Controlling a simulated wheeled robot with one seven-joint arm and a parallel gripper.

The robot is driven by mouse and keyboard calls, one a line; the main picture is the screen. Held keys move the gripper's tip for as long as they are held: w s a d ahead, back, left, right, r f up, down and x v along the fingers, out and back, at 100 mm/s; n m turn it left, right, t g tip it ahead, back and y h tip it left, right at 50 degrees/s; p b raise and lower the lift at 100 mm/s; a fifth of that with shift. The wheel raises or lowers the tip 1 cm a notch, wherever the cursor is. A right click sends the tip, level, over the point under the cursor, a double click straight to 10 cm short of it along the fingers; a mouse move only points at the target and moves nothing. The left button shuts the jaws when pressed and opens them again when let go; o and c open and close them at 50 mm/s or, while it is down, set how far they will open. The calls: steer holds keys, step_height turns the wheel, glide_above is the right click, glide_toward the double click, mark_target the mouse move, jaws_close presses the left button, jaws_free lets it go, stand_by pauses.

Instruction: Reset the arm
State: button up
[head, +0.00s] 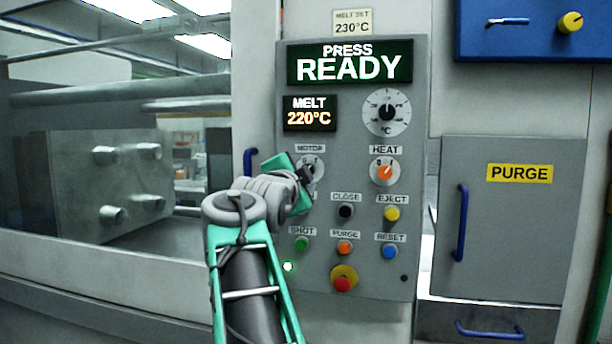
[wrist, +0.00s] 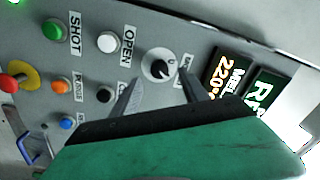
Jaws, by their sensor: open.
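My arm (head: 245,270) reaches up from the bottom of the head view to the left side of the control panel (head: 420,200). My gripper (head: 305,178) is at the MOTOR knob (head: 317,164). In the wrist view its two fingers (wrist: 159,84) are spread and hold nothing. The black MOTOR knob (wrist: 160,67) shows between and just beyond the fingertips; contact cannot be told. In the head view the gripper partly covers this knob and hides the OPEN button, which shows white in the wrist view (wrist: 107,42).
The display (head: 349,62) reads PRESS READY; the melt display (head: 309,113) reads 220°C. Beside the gripper are the HEAT knob (head: 385,171) and several buttons, including red emergency stop (head: 343,283). The PURGE door (head: 510,220) with a blue handle (head: 461,222) stands right.

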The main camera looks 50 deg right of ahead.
steer(key=shift+v, duration=1.35)
